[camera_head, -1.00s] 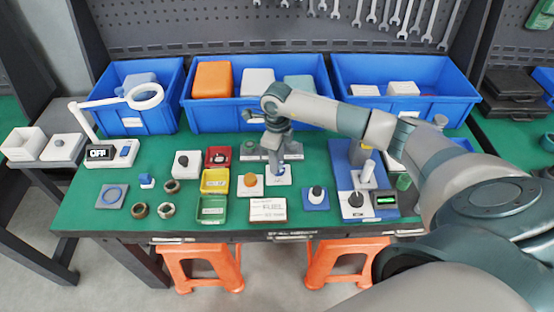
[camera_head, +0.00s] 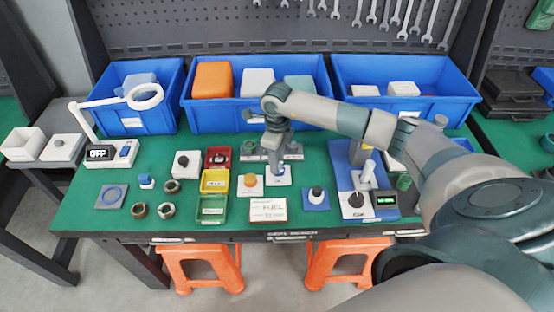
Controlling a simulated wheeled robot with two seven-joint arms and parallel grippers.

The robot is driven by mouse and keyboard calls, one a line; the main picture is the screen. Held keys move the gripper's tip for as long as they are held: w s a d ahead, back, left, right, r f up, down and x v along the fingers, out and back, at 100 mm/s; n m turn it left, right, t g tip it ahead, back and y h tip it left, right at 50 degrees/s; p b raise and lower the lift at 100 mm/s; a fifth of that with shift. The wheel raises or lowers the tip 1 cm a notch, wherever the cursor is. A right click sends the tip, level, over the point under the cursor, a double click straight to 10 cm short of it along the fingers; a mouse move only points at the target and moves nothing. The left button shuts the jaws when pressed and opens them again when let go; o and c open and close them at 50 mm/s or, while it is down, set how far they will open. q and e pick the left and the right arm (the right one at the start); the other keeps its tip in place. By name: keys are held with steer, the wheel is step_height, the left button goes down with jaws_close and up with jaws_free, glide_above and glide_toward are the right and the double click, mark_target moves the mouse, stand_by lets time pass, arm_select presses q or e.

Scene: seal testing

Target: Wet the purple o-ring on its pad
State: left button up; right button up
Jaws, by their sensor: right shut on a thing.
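My right gripper (camera_head: 279,163) points down over a small white pad (camera_head: 285,181) near the middle of the green table. It is shut on a small bluish thing that the fingers mostly hide. I cannot make out its shape, or whether it touches the pad. I cannot pick out a purple o-ring; it may be hidden under the gripper or too small. My left gripper is not in view.
Left of the gripper are a white block with an orange knob (camera_head: 250,181) and red, yellow and green trays (camera_head: 211,216). A blue pad with a dark knob (camera_head: 316,206) and a blue fixture (camera_head: 345,181) are right. Blue bins (camera_head: 250,118) line the back.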

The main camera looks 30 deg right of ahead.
stand_by(0.4)
steer(key=shift+r+p, duration=1.3)
steer(key=shift+r, duration=1.2)
